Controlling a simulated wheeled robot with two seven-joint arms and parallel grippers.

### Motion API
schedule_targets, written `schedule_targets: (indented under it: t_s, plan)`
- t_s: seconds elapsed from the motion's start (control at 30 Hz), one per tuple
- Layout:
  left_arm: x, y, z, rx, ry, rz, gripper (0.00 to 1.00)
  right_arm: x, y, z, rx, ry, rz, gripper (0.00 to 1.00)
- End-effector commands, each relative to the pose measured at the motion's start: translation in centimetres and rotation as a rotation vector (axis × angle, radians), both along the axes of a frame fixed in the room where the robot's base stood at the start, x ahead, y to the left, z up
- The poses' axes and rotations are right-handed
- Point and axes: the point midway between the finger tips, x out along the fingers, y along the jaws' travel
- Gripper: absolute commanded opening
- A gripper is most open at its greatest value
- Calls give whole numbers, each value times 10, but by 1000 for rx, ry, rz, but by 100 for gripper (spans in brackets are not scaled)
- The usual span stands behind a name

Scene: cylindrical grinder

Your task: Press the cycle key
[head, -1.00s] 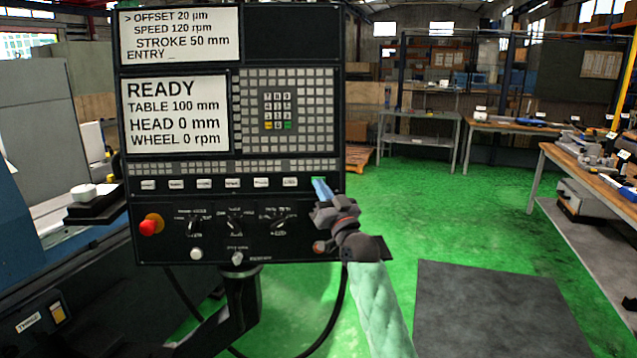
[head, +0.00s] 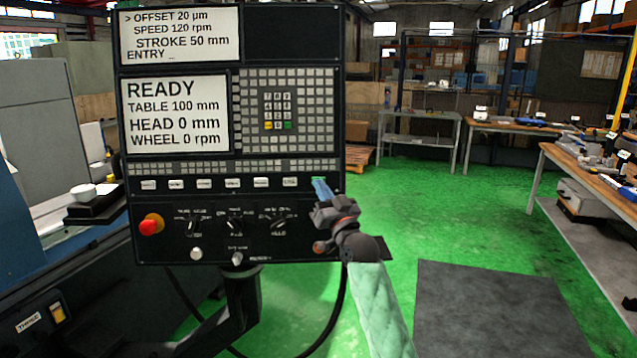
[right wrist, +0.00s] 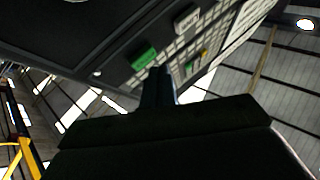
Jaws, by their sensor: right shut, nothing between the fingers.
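The control panel (head: 290,160) stands upright in front of me. Its lower screen (head: 177,114) reads READY, TABLE 100 mm, HEAD 0 mm, WHEEL 0 rpm. A row of white keys (head: 232,184) runs below the small button strip, with a green key (head: 319,180) at its right end. My right gripper (head: 321,188) is shut and empty, with its blue fingertips at the green key and partly covering it. In the right wrist view the green key (right wrist: 144,57) shows just beyond the fingertips (right wrist: 160,72); I cannot tell whether they touch. My left gripper is out of view.
A red knob (head: 149,227) sits at the panel's lower left, and rotary switches (head: 235,222) line its lower part. Workbenches (head: 530,128) stand at the back right.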

Motion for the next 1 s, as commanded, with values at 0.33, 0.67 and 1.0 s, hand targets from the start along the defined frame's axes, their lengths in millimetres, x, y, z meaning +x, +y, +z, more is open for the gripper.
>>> schedule_targets:
  t_s: [0.33, 0.67, 1.0]
  plan:
    - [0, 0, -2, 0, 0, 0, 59, 8, 1, -2, -1, 0, 0, 0]
    - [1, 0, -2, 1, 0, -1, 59, 8, 1, -1, 0, 0, 0, 0]
    - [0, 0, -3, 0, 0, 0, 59, 10, 1, -1, 0, 0, 0, 0]
